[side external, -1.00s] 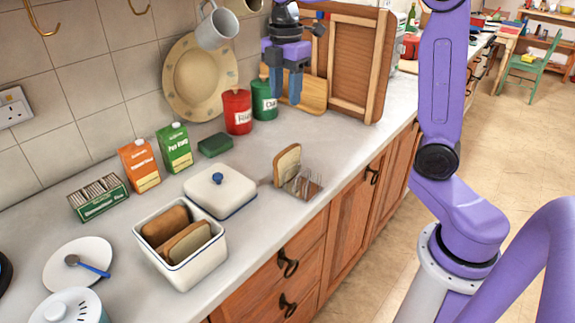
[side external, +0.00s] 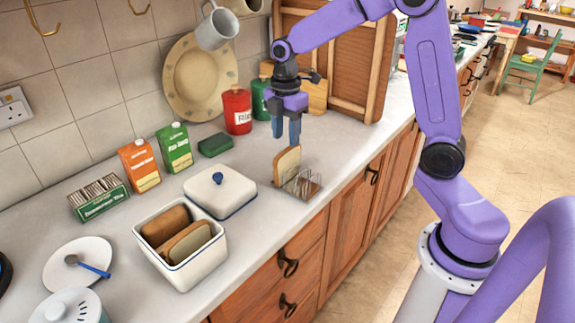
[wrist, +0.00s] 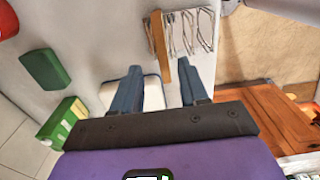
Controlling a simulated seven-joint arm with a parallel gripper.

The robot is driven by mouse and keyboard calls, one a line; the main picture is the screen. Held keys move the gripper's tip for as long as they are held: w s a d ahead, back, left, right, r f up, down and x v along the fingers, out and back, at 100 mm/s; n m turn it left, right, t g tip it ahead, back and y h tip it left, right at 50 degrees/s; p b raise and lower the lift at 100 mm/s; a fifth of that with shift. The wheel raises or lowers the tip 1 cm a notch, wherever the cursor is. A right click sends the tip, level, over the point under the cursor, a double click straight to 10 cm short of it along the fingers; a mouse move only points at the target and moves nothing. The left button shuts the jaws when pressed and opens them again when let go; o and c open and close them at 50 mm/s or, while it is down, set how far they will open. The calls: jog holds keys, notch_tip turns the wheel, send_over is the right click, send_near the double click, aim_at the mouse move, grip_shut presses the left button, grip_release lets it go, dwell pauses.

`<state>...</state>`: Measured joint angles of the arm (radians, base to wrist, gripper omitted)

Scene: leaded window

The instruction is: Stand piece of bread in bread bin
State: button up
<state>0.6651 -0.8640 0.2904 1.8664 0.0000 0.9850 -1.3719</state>
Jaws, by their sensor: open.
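A piece of bread (side external: 287,164) stands upright at the left end of a wire toast rack (side external: 303,184) on the counter. In the wrist view the bread (wrist: 160,50) shows edge-on beside the rack wires (wrist: 190,30). The white bread bin (side external: 190,262) with a blue rim stands open nearer the camera, with a loaf (side external: 166,225) and a cut piece (side external: 188,243) inside. Its lid (side external: 220,194) with a blue knob lies on the counter behind it. My gripper (side external: 288,142) is open and empty, pointing down just above the bread. In the wrist view the fingertips (wrist: 160,78) are apart.
A green sponge (side external: 215,145), green carton (side external: 174,148), orange carton (side external: 139,165) and tea box (side external: 98,198) line the wall side. Red (side external: 237,111) and green canisters stand behind my gripper. The counter's front edge runs beside the rack and bin.

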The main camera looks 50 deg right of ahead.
aim_at(288, 149)
jog(key=shift+s+f, duration=0.2)
jog(key=shift+f, duration=2.5)
grip_shut()
